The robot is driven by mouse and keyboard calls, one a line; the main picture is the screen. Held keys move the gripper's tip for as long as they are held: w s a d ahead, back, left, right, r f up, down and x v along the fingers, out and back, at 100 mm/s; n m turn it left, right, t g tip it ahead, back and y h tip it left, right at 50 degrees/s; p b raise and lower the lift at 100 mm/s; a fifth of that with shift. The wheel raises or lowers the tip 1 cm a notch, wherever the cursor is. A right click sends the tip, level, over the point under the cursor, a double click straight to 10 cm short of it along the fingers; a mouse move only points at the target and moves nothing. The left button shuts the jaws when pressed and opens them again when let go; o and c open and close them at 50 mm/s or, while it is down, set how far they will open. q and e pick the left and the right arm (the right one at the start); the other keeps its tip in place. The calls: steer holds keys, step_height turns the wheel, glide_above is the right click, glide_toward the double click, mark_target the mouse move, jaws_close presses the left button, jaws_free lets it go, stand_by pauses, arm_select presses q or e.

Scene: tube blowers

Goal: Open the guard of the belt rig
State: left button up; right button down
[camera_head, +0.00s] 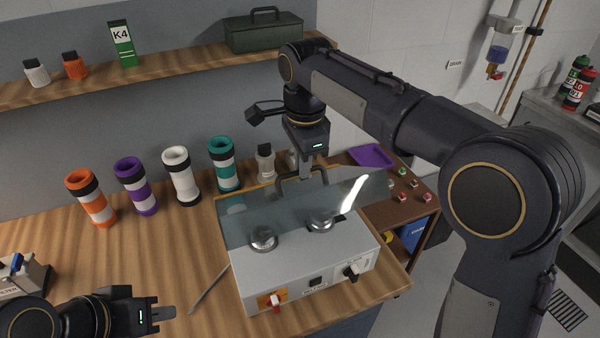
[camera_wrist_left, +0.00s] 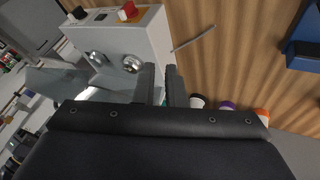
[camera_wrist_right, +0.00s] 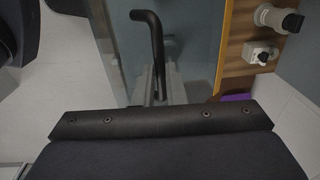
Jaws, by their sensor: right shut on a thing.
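The belt rig (camera_head: 318,278) is a pale grey box on the wooden bench, with two round metal pulleys, a red switch and a black knob. Its clear guard (camera_head: 262,212) spans the top and looks tilted up; its exact angle is hard to tell. The guard's dark bent handle (camera_head: 287,188) is at the far edge and shows large in the right wrist view (camera_wrist_right: 149,20). My right gripper (camera_head: 305,178) points down and is shut on the handle. My left gripper (camera_head: 168,313) is empty, left of the rig, its fingers (camera_wrist_left: 160,78) a narrow gap apart.
Orange, purple, white and teal tubes (camera_head: 182,178) stand behind the rig to the left. A thin rod (camera_head: 208,290) lies beside the rig's left side. The bench's left middle is clear.

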arm_select(q)
steer(key=w+d+r+m, duration=0.1)
steer(key=w+m, duration=0.1)
steer(key=w+d+r+m+g, duration=0.1)
steer(key=m, duration=0.1)
steer(key=w+d+r+m, duration=0.1)
steer(key=w+r+m, duration=0.1)
steer(key=shift+w+d+m+g, duration=0.35)
steer(key=shift+m+g, duration=0.05)
jaws_close()
arm_select(e)
steer(key=shift+w+a+f, duration=0.1)
steer(key=shift+w+f, duration=0.1)
steer(key=shift+f, duration=0.1)
steer(key=shift+w, duration=0.1)
arm_select(q)
steer(key=m+t+y, duration=0.8)
steer(key=m, duration=1.8)
glide_toward(295, 195)
steer(key=shift+m+t, duration=0.3)
steer(key=x, duration=0.6)
steer(key=r+x, duration=0.1)
steer(key=x, duration=0.2)
steer(key=shift+w+a+f, duration=0.15)
steer(key=shift+w+a, duration=0.05)
steer(key=shift+w, duration=0.1)
